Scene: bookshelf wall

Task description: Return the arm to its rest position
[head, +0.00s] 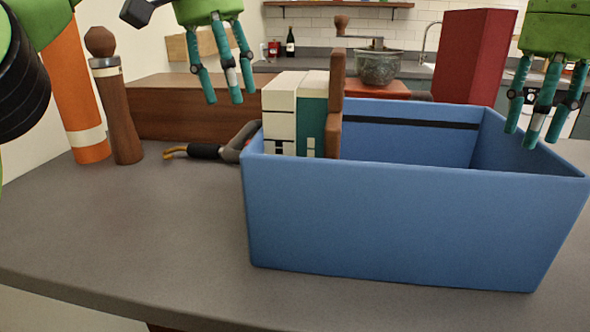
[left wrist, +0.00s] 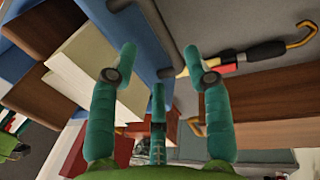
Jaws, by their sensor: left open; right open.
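My left gripper (head: 222,75) is open and empty in the head view, raised above the table, a little left of the blue bin and the books. In the left wrist view its spread teal fingers (left wrist: 160,75) show with nothing between them. My right gripper (head: 540,105) is open and empty over the right end of the blue bin. My left arm comes in along the left edge of the head view. How far each gripper is above the things below it is hard to tell.
A blue bin (head: 410,215) stands on the grey table (head: 130,225), with white, teal and brown books (head: 282,105) upright at its left end. A pepper mill (head: 118,115), a yellow-hooked tool (head: 205,151) and a wooden box (head: 165,108) are left of it. The front-left tabletop is clear.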

